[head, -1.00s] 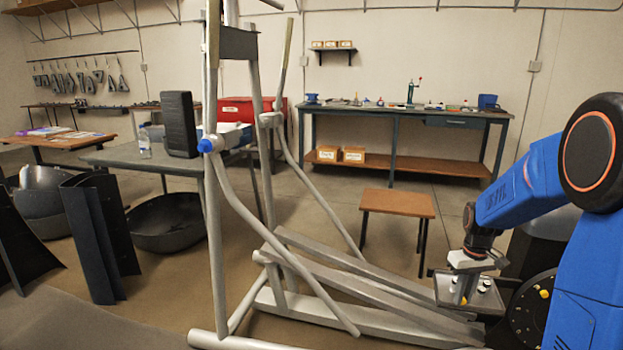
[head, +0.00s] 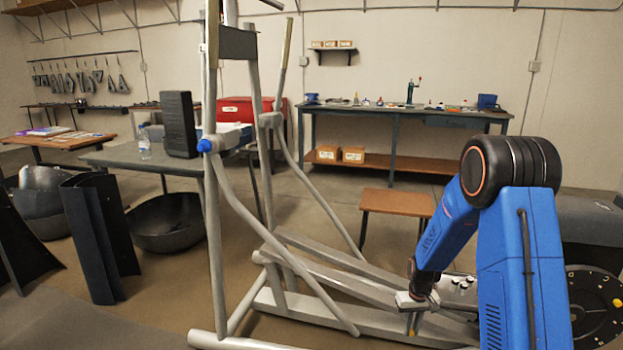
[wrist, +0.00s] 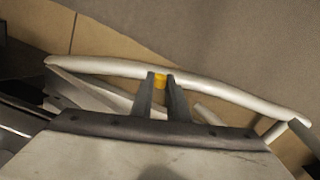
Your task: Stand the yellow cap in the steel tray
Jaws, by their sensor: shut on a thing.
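The yellow cap (wrist: 160,81) is between my gripper's fingertips (wrist: 160,83) in the wrist view. My gripper is shut on it, and the fingers hide part of its sides. In the head view, a small yellow patch of the cap (head: 410,331) shows low at my gripper (head: 412,324). The steel tray (head: 441,297) lies just right of and behind my gripper, with several small pale and dark pieces on it. My arm hides the tray's right part. The cap is outside the visible part of the tray, to its left.
The grey elliptical frame (head: 300,262) has long rails running beside and under my gripper. A black disc (head: 597,310) stands at the right. A brown stool (head: 397,203) is behind the tray. A workbench (head: 395,115) runs along the back wall.

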